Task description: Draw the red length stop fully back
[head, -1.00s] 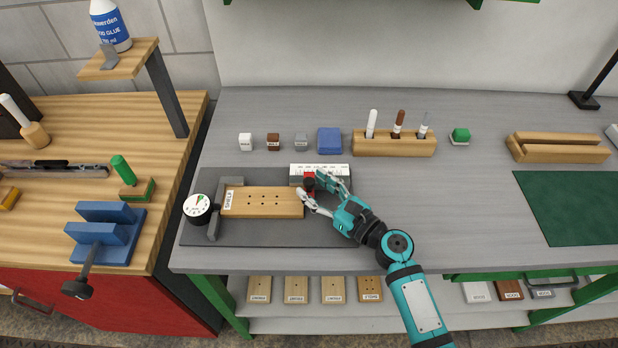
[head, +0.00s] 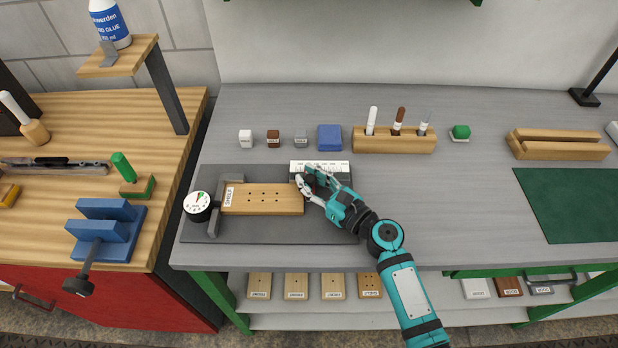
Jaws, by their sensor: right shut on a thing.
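The red length stop (head: 309,179) is mostly hidden by my right gripper (head: 308,181), with only a little red and its dark knob showing between the fingers. My right gripper is shut on it, at the right end of the wooden shelf board (head: 262,199). The board lies flat on the dark grey base plate (head: 275,232) and has several holes. A white scale (head: 320,167) lies just behind the stop. Whether the stop touches the board's end cannot be told. My left gripper is not in view.
A round dial gauge (head: 198,206) and grey bracket stand at the board's left end. Small blocks and a blue block (head: 329,138) stand behind the plate, beside a wooden pen holder (head: 394,141). The bench right of my arm is clear up to a green mat (head: 580,205).

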